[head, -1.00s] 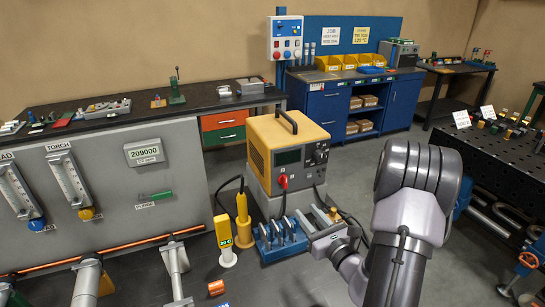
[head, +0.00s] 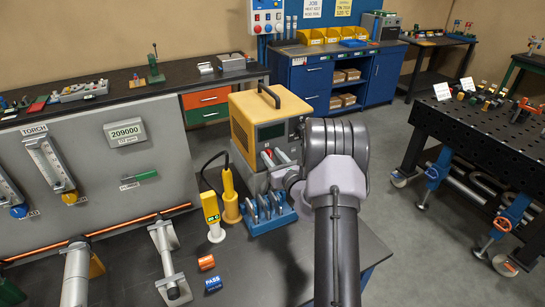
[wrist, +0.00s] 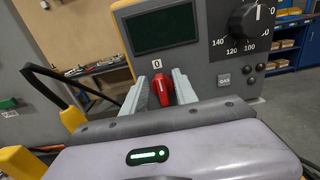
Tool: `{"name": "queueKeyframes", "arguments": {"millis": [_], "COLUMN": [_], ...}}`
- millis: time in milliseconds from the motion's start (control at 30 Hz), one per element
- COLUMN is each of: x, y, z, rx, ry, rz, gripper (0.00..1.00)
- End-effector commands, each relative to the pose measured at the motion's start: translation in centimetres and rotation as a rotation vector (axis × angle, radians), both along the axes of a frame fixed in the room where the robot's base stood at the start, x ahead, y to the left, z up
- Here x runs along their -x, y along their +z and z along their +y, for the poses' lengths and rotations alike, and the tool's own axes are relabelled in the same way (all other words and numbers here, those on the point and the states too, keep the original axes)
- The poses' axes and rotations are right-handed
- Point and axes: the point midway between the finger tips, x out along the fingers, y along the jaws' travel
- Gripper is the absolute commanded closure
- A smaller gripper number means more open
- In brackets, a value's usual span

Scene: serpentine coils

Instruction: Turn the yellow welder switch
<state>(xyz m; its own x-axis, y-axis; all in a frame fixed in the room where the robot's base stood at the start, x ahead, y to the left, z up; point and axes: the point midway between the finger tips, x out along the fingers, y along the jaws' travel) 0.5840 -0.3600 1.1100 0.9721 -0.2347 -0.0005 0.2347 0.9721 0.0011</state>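The yellow welder (head: 245,115) stands on the floor-side bench area with its grey front panel facing right. Its red switch (wrist: 163,89) sits below a dark display (wrist: 160,27) and a "0" label in the wrist view. The red switch also shows in the head view (head: 267,158), partly covered by my gripper (head: 280,160). In the wrist view the two grey fingers of my gripper (wrist: 161,86) are apart, one on each side of the switch. Whether either finger touches it is hard to tell.
A black dial (wrist: 252,20) with numbers is to the right of the display. A blue rack with tools (head: 268,214) and a yellow handheld device (head: 212,215) stand in front of the welder.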

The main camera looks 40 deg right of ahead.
Motion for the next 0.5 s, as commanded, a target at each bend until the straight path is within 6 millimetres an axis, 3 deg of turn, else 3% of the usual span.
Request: {"name": "queueKeyframes", "arguments": {"millis": [167, 333, 500], "x": [0.01, 0.02, 0.03], "y": [0.01, 0.02, 0.02], "z": [0.01, 0.03, 0.03], "rx": [0.0, 0.001, 0.001], "ry": [0.0, 0.001, 0.001], "rz": [0.0, 0.0, 0.0], "gripper": [0.65, 0.99, 1.0]}}
